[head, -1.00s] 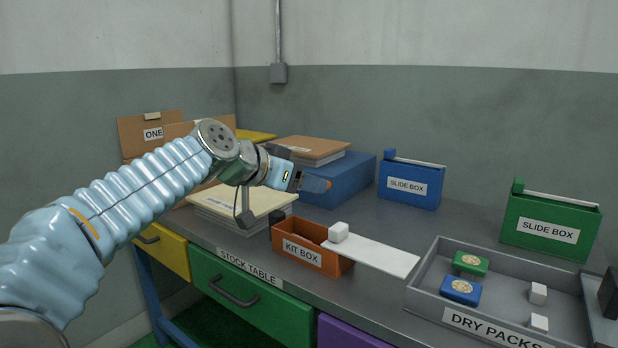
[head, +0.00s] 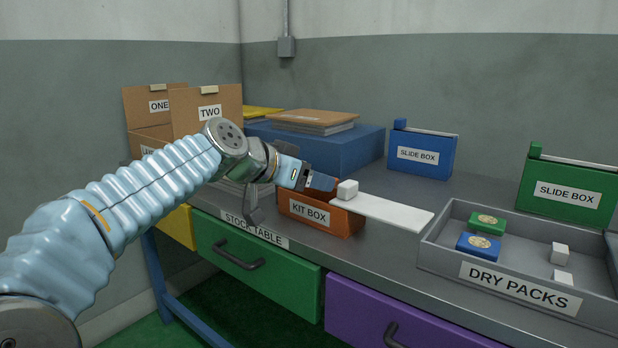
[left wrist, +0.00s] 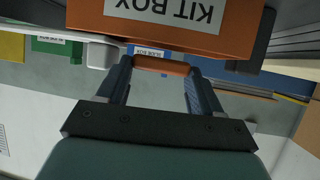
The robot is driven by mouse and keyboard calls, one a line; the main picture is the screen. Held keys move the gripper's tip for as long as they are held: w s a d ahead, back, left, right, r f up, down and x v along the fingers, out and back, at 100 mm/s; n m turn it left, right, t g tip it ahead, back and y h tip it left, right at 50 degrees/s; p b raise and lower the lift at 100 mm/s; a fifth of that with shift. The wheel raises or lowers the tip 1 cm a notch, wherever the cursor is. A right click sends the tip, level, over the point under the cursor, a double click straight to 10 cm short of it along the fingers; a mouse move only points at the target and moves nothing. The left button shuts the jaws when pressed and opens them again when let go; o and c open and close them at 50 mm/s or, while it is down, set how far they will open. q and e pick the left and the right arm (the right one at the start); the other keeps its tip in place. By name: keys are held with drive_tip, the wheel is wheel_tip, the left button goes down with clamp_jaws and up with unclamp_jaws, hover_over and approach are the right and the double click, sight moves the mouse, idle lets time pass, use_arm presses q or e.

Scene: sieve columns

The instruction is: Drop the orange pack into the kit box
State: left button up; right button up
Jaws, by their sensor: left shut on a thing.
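The orange kit box (head: 347,224) stands at the front of the stock table, its label facing me. It also fills the top of the left wrist view (left wrist: 240,40), upside down. My left gripper (head: 321,182) is at the kit box's opening in the head view. It is shut on the orange pack (left wrist: 162,66), which shows between the fingertips in the left wrist view, beside the kit box. In the head view the pack cannot be made out against the gripper and box. My right gripper is not in view.
A white strip (head: 395,214) runs right from the kit box, with a white cube (head: 347,190) at its box end. The grey dry packs tray (head: 440,258) holds a green pack, a blue pack and white cubes. Blue (head: 422,154) and green (head: 567,190) slide boxes stand behind.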

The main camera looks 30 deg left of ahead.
use_arm(q)
drive_tip(key=shift+f, duration=0.4)
drive_tip(key=o, duration=1.1)
drive_tip(key=shift+s+r, duration=0.1)
drive_tip(key=v, duration=1.3)
drive_tip(key=shift+s+a, duration=0.1)
drive_tip(key=shift+s, duration=0.2)
